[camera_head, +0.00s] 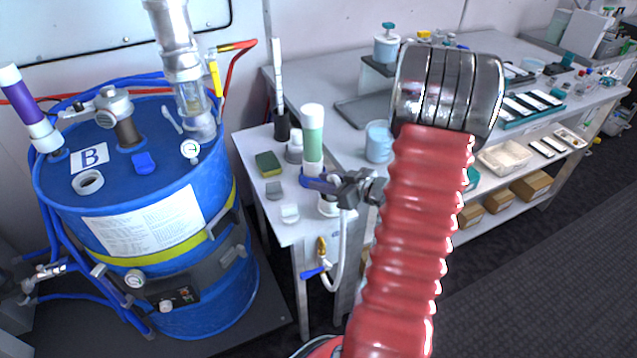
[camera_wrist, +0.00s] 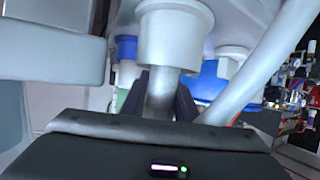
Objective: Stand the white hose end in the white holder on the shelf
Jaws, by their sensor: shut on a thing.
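My gripper (camera_head: 326,184) is low over the front right part of the small white shelf (camera_head: 262,211), beside a green tube with white ends. In the wrist view its dark fingers (camera_wrist: 162,98) are shut on the pale stem of the white hose end (camera_wrist: 159,88). A wide white cup-shaped piece (camera_wrist: 175,36) adjoins that stem; I cannot tell whether it is part of the hose end or the holder. In the head view a white round piece (camera_head: 328,208), perhaps the holder, sits just below the gripper, partly hidden. Contact with it cannot be made out.
The white hose (camera_head: 339,272) loops down to a brass valve with a blue handle (camera_head: 313,272). The green tube (camera_head: 313,131), a sponge (camera_head: 268,164) and small grey pieces share the shelf. A blue drum (camera_head: 150,225) stands left; a crowded bench (camera_head: 350,145) stands right.

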